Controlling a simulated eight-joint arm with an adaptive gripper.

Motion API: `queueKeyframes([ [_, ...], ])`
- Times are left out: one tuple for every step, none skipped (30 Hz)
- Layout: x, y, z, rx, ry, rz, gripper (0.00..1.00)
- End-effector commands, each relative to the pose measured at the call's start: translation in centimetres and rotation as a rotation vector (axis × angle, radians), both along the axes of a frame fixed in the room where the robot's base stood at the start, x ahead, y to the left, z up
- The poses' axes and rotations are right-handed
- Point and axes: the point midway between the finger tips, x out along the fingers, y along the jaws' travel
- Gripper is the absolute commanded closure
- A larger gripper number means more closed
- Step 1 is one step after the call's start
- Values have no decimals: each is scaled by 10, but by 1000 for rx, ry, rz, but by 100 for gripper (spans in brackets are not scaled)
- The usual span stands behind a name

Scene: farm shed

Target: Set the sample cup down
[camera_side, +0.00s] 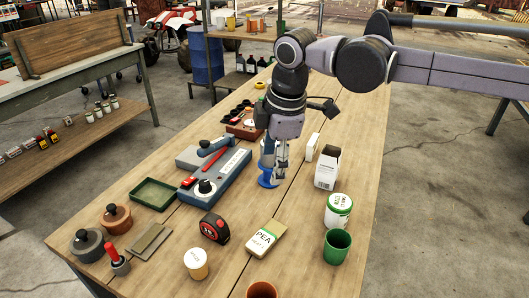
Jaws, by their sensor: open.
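My gripper (276,180) points down over the middle of the wooden table, to the right of the blue device, with its fingers apart. Right at the fingers is a blue round piece (264,182), low at the table top. More blue shows above it, behind the fingers. The fingers hide much of it, so I cannot tell whether it is the sample cup or whether the fingers touch it. A green cup (337,247) stands upright at the right front. A small pale labelled cup (196,264) stands at the front left.
Near my gripper are the blue device (215,178) with a red-marked arm, a white carton (327,169) and a white tub (339,210). A tape measure (214,228), a seed packet (266,239) and a green tray (154,194) lie further forward. Bare wood separates them.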

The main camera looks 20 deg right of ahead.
Motion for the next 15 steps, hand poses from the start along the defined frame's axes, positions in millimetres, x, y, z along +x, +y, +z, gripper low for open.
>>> queueKeyframes([
  [-4, -25, 5, 24, -15, -77, 37],
  [-6, -37, 7, 40, -25, -122, 37],
  [-11, -53, 9, 60, -37, -180, 37],
  [-14, -65, 11, 76, -47, -225, 37],
  [-17, -77, 12, 92, -55, -270, 37],
  [-23, -92, 12, 113, -69, -327, 37],
  [-28, -104, 12, 129, -78, -371, 37],
  [-32, -115, 12, 146, -88, -416, 37],
  [-40, -129, 11, 167, -100, -474, 37],
  [-45, -140, 10, 185, -111, -518, 37],
  [-51, -150, 9, 201, -120, -562, 37],
  [-58, -163, 6, 224, -134, -619, 37],
  [-65, -173, 3, 240, -143, -663, 37],
  [-71, -182, 1, 257, -155, -706, 37],
  [-80, -194, -3, 281, -168, -763, 37],
])
